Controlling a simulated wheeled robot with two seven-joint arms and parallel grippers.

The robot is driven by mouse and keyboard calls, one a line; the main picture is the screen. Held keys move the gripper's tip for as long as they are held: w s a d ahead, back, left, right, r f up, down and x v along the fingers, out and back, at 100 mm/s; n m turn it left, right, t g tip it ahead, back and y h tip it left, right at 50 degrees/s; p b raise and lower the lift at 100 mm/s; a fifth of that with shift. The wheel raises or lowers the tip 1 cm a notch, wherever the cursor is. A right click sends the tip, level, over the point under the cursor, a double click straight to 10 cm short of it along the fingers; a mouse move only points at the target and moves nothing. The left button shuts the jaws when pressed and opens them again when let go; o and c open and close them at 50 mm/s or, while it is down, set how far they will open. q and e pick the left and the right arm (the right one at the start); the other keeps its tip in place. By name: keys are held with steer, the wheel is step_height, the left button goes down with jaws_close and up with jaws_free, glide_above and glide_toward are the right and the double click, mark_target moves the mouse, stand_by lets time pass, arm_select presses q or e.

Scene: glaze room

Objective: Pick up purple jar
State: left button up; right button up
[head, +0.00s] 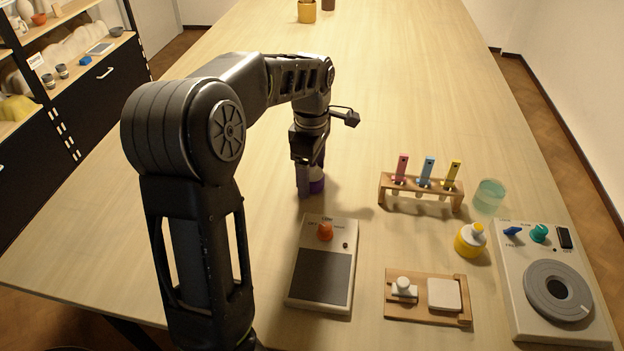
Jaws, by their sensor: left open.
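The purple jar (317,183) stands on the wooden table (400,100), just behind the grey hotplate-like box. It has a purple body with a paler band, and its left and upper parts are hidden by my left gripper. My left gripper (308,184) points down at the jar, with a finger reaching low along its left side. The gripper is open. Whether the fingers touch the jar cannot be told. My right gripper does not show.
To the right are a test-tube rack (420,192), a teal glass (489,196), a yellow bottle (470,240), a wooden board (395,311) and a dial device (512,300).

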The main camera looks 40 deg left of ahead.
arm_select(q)
steer(key=shift+c, duration=0.4)
jaws_close()
stand_by(0.9)
